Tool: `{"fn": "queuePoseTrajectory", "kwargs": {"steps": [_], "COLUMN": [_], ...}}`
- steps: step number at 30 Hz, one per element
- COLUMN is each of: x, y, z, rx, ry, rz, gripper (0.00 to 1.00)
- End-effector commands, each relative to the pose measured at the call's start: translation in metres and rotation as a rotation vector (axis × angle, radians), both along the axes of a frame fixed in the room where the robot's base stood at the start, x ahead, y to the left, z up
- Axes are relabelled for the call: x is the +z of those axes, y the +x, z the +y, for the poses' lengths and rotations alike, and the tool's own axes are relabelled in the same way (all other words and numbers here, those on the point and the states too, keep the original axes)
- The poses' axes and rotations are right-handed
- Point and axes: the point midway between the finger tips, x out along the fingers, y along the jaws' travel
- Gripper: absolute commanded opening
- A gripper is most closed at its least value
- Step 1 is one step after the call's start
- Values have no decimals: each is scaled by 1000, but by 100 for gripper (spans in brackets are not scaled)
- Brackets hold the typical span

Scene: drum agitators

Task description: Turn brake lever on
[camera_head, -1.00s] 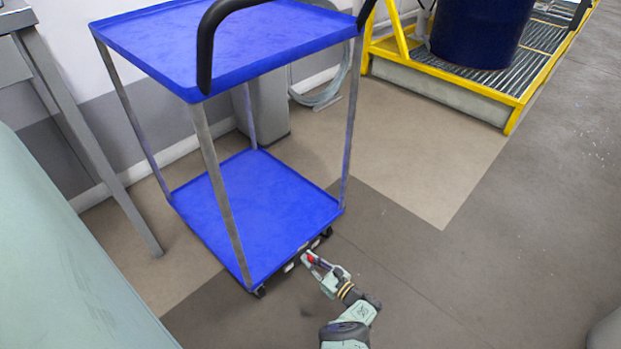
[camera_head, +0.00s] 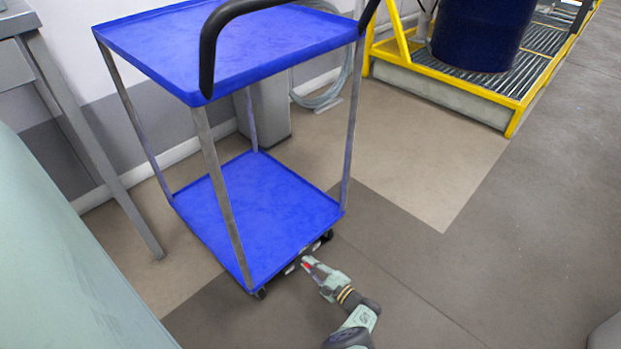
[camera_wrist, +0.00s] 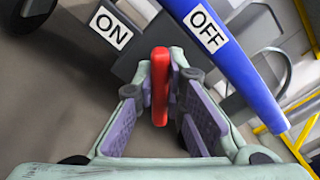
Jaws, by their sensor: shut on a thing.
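The brake lever (camera_wrist: 160,88) is red and stands out from the cart's lower edge. In the wrist view it is between my gripper's fingertips (camera_wrist: 159,95), which are closed on it. It lies between the white ON label (camera_wrist: 111,27) on the left and the OFF label (camera_wrist: 206,29) on the right. In the head view my gripper (camera_head: 310,264) is low at the front edge of the cart's blue lower shelf (camera_head: 258,208). The lever shows there only as a small bit of red.
The cart has a blue top shelf (camera_head: 235,50) and a black push handle (camera_head: 207,60) above the lower shelf. Black caster wheels (camera_head: 327,236) stand close to my gripper. A yellow-framed platform (camera_head: 470,85) with a dark blue drum (camera_head: 480,30) is behind.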

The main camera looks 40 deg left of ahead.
Motion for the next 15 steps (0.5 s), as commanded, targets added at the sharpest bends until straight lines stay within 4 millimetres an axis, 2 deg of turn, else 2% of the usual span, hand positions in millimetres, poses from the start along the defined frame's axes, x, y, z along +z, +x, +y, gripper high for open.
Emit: {"fn": "queuePoseTrajectory", "kwargs": {"steps": [6,15], "x": [-3,-4], "y": [-1,-1], "z": [-1,-1], "rx": [-1,-2], "ry": [-17,-31], "rz": [-181,-352], "gripper": [0,0]}}
